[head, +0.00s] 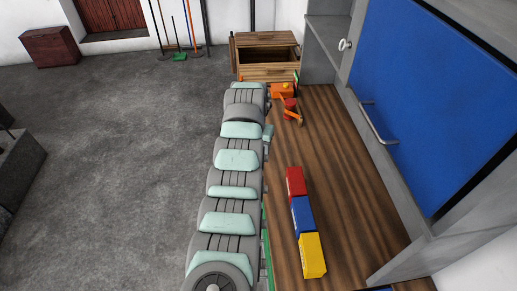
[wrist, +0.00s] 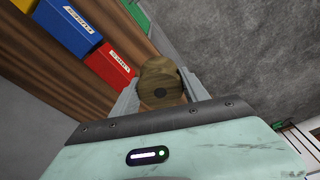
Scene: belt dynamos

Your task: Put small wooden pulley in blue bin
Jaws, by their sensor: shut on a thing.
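The blue bin (wrist: 68,23) lies to the upper left there, beyond the red bin, apart from the pulley. In the head view the blue bin (head: 303,216) stands on the wooden table between the red and yellow bins. My gripper and the pulley are hidden in the head view, where my arm covers the table's left edge.
The red bin (head: 296,182) and yellow bin (head: 312,256) stand in line with the blue one. An orange dynamo (head: 283,91) with a red part sits at the table's far end. The wooden table (head: 345,190) is clear right of the bins, up to a grey-framed blue panel (head: 440,90).

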